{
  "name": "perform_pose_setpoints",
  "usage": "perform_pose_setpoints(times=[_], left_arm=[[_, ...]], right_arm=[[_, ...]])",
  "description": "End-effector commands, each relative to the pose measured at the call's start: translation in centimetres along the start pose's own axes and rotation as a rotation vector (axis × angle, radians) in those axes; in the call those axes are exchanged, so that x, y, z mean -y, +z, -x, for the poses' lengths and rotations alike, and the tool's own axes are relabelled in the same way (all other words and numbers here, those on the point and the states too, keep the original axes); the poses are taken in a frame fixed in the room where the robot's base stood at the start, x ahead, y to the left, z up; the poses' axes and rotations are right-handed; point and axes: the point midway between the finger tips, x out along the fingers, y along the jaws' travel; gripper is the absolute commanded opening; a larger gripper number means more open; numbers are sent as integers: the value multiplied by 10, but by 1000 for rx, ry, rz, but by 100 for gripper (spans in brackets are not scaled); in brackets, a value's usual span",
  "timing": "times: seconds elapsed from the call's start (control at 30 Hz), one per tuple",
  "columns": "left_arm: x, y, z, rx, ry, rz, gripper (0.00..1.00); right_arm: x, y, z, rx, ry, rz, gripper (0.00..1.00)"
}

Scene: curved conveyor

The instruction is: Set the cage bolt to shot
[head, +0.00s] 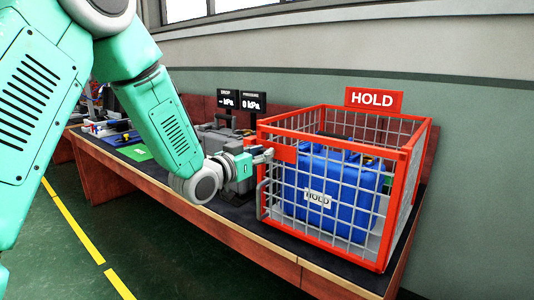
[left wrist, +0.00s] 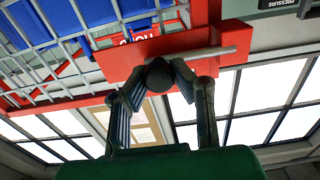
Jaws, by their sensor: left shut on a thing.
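The cage (head: 336,258) is a red-framed box with grey wire mesh at the right end of the bench in the head view. Its bolt is a pale rod (left wrist: 215,52) with a dark round knob (left wrist: 158,76), lying across a red plate (left wrist: 122,62) in the left wrist view. I cannot tell whether the bolt is shot or drawn. My left gripper (left wrist: 164,82) is shut on the knob, one finger on each side. In the head view my left gripper (head: 257,155) is at the cage's left front corner, hiding part of the bolt. My right gripper is not in view.
A blue container (head: 330,180) with a HOLD label stands inside the cage. A red HOLD sign (head: 374,100) is above it. A grey case (head: 217,137) and two small displays (head: 241,101) stand left of the cage on the bench (head: 225,222). The floor in front is clear.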

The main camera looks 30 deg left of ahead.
Motion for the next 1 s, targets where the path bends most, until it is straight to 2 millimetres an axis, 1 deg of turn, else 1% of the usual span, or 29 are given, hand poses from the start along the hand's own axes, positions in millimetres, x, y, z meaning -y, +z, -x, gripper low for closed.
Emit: perform_pose_setpoints(times=[0.03, 0.1, 0.33, 0.37, 0.4, 0.43, 0.8, 0.93, 1.0], left_arm=[[6, 6, 2, 17, -3, 2, 0], [11, 8, 3, 18, -2, 3, 0], [16, 10, 4, 16, -4, 8, 0], [17, 10, 4, 17, -4, 8, 26], [17, 10, 4, 17, -5, 8, 40], [16, 10, 3, 16, -5, 8, 43], [10, 2, 3, 5, -3, 1, 43], [12, 3, 4, 4, -3, 3, 43], [13, 3, 7, 4, -4, 4, 43]], right_arm=[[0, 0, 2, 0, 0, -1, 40], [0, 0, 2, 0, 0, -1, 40], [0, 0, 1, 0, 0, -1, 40], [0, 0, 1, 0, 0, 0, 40], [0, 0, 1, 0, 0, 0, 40], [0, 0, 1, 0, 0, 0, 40], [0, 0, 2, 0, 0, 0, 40], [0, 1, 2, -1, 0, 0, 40], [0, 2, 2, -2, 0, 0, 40]])
